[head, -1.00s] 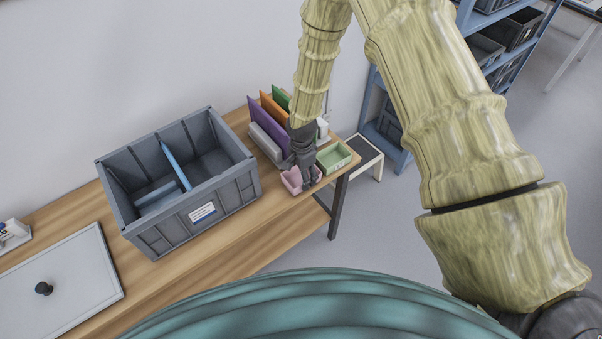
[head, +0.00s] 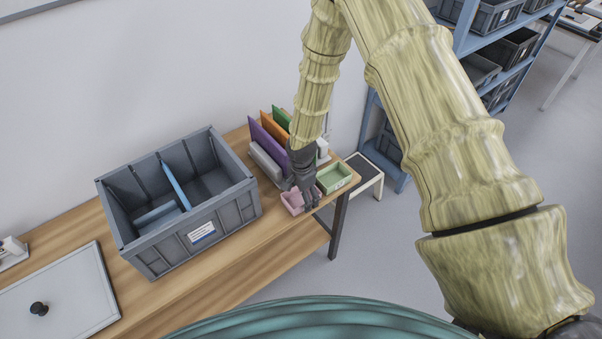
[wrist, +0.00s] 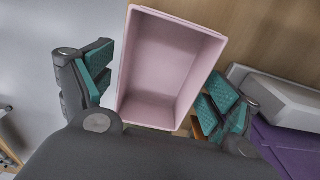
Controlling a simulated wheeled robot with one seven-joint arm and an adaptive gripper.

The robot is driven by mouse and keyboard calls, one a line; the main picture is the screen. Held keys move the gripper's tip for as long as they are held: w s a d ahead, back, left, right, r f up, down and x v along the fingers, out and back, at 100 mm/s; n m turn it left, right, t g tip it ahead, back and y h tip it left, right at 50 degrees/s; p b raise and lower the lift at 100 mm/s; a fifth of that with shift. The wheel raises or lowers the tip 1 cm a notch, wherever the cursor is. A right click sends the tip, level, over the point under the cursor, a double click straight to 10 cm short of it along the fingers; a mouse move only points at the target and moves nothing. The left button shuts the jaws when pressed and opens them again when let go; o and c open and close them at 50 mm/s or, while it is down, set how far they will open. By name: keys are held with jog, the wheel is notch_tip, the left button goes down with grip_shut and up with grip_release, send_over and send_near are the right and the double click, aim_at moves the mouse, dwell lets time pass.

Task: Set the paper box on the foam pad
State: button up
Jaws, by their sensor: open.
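A small open pink box (head: 291,203), which may be the paper box, stands at the right end of the wooden table. It looks empty in the wrist view (wrist: 165,65). My gripper (head: 303,190) is open at the box, partly hiding it in the head view. In the wrist view my gripper's fingers (wrist: 158,88) lie on either side of the box, the right one close to its wall. I cannot tell whether either finger touches it. I cannot pick out the foam pad with certainty.
A green tray (head: 335,178) stands just right of the pink box. Upright purple (head: 266,150), orange and green folders and a pale grey block (head: 266,163) stand behind. A large grey crate (head: 180,235) and a flat grey panel with a black knob (head: 39,309) are left.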

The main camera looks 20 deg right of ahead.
aim_at(301, 200)
jog(key=shift+w+r, duration=0.1)
jog(key=shift+r, duration=0.3)
notch_tip(301, 200, up, 15)
jog(key=b, duration=0.4)
jog(key=shift+f+b, duration=0.15)
jog(key=shift+b, duration=0.2)
